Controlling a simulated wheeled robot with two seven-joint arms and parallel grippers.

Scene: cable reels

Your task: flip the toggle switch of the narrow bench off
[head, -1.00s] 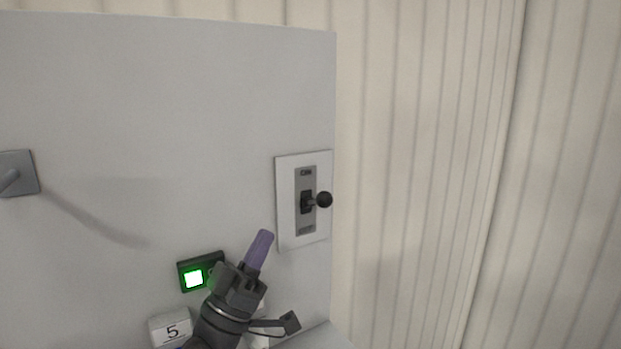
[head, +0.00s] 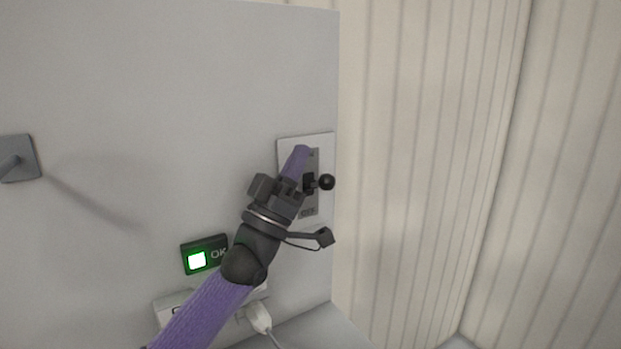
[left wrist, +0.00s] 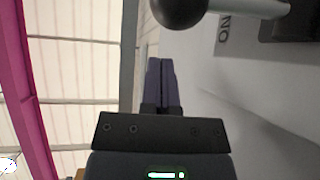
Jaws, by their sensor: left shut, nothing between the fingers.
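The toggle switch (head: 326,182) has a black ball on a short lever and sits on a light plate (head: 325,145) on the grey upright panel. My left gripper (head: 301,150) is shut and empty, its purple fingers in front of the upper left of the plate, just left of and above the ball. In the left wrist view the ball (left wrist: 180,8) is at the top, beyond the closed fingertips (left wrist: 160,62), with its lever and the plate marking "ON" to the right. I cannot tell whether the fingers touch the plate. My right gripper is not in view.
A white plug (head: 258,318) with a cable is below. A grey bracket (head: 18,158) juts from the panel at far left. A ribbed pale wall (head: 430,150) is at right.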

